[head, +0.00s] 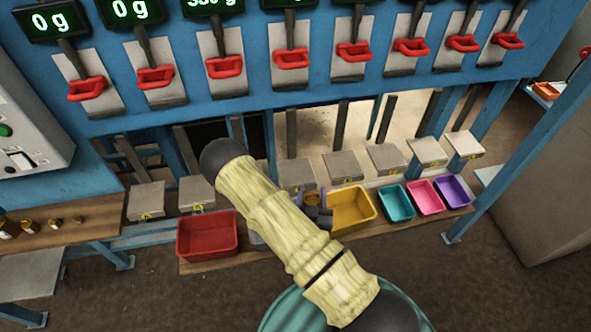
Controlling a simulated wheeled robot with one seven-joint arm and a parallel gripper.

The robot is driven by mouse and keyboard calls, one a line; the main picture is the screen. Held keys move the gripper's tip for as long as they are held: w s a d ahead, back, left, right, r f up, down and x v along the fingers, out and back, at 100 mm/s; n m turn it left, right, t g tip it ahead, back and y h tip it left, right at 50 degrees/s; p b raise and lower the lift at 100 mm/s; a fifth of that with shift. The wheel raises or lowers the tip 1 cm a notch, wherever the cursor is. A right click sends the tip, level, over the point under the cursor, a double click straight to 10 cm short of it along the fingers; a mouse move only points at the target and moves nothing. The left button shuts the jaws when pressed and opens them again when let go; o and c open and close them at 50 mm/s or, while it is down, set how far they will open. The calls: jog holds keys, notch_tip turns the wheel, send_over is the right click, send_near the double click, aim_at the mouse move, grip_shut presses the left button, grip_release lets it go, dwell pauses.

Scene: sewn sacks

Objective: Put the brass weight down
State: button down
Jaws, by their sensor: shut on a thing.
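My gripper (318,212) shows only in part, small and dark, beyond my pale-sleeved arm, by the left side of the yellow bin. It is shut; the brass weight in it cannot be made out, as the arm and the gripper's own parts cover the spot. Several small brass weights (53,223) stand on the wooden bench (100,211) at the far left, well away from my gripper.
A red bin (207,236), the yellow bin (352,208), a teal bin (396,203), a pink bin (425,197) and a purple bin (454,191) line a low board. Grey plates (147,200) sit behind them. Red clamps (88,89) hang from the blue frame above, below green-digit displays (133,10).

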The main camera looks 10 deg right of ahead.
jog(key=shift+w, duration=0.2)
jog(key=shift+w+f+b, duration=0.2)
jog(key=shift+w+b, duration=0.3)
jog(key=shift+b, duration=0.3)
jog(key=shift+w+f+b, duration=0.5)
jog(key=shift+w+b, duration=0.05)
jog(key=shift+w, duration=2.5)
jog(key=shift+w+f+b, duration=0.5)
jog(key=shift+w+b, duration=0.1)
jog(key=shift+w, duration=2.5)
jog(key=shift+w+f+b, duration=0.5)
jog(key=shift+w+b, duration=0.05)
jog(key=shift+w, duration=2.5)
